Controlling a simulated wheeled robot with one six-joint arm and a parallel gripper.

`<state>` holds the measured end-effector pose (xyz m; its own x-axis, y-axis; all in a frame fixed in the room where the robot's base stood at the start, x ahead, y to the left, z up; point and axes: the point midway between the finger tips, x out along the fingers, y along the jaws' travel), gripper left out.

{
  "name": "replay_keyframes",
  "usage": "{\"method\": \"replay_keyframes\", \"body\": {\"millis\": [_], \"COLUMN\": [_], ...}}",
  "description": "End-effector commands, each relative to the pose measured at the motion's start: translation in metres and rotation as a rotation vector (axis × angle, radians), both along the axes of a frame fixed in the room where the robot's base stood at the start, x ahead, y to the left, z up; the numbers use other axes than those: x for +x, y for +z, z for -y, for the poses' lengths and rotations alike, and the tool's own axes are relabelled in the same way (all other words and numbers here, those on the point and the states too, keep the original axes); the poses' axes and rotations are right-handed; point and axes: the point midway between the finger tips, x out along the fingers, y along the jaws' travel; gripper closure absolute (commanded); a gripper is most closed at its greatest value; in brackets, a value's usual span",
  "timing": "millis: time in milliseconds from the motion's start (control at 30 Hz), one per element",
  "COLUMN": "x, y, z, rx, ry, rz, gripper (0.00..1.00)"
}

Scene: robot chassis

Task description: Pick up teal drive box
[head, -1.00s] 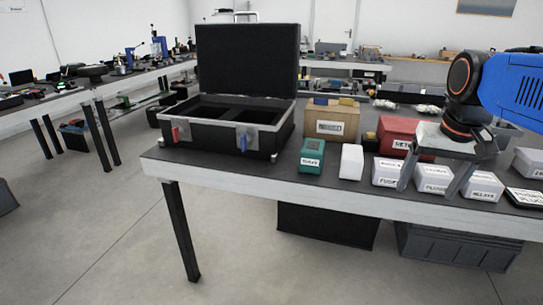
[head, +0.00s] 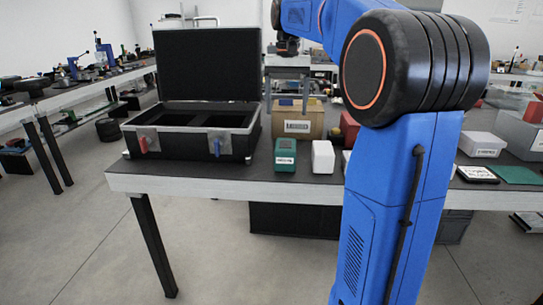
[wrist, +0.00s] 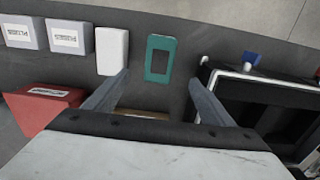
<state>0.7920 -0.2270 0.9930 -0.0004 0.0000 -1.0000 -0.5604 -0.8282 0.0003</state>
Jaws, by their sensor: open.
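The teal drive box (head: 285,155) stands on the table between the open black case and a white box. In the wrist view the teal drive box (wrist: 159,58), with a dark panel on its top, lies just beyond the fingertips, roughly centred between them. My gripper (head: 287,98) is in the air above and behind it in the head view. In the wrist view my gripper (wrist: 159,78) has its two fingers wide apart with nothing between them. My blue arm hides part of the table's right side in the head view.
The open black case (head: 190,140) with its lid up is left of the teal box. A white box (head: 323,157) stands close on its right. A cardboard box (head: 297,125) is behind. A red box (wrist: 40,108) and white labelled boxes (wrist: 68,37) also stand near.

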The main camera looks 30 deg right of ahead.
Motion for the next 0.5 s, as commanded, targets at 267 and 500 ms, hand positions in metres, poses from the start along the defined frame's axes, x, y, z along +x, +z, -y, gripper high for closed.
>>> {"method": "replay_keyframes", "body": {"millis": [267,500], "x": [-0.001,-0.001], "y": [-0.045,-0.087], "z": [-0.001,-0.001], "rx": [0.001,0.001], "ry": [0.000,0.001], "rz": [-0.003,-0.003], "gripper": [0.23,0.23]}}
